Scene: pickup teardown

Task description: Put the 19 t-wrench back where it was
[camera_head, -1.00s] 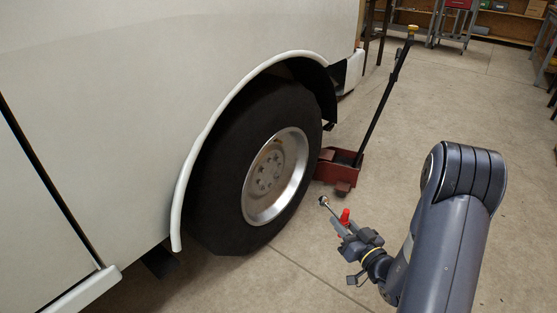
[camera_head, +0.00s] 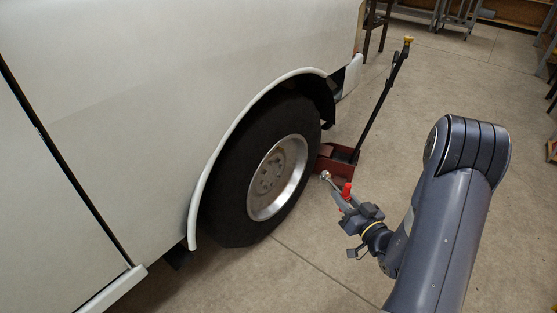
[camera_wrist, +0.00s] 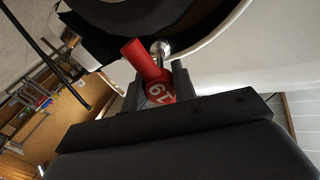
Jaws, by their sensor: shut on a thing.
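The 19 t-wrench has a red handle (camera_wrist: 146,62) marked "19", seen in the wrist view. A metal socket end shows beyond it. In the head view the wrench's red handle (camera_head: 347,190) stands up at my gripper (camera_head: 352,208), and its metal end points up and left toward the wheel. My gripper (camera_wrist: 165,85) is shut on the wrench at the red part. The wrench is held in the air in front of the wheel (camera_head: 272,180), apart from it as far as I can tell. Part of the handle is hidden between the jaws.
A red floor jack (camera_head: 336,162) with a long black handle stands on the floor behind the wheel. The white truck body (camera_head: 150,110) fills the left. Open concrete floor (camera_head: 290,265) lies in front and to the right. Grey stands (camera_head: 452,14) are at the back.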

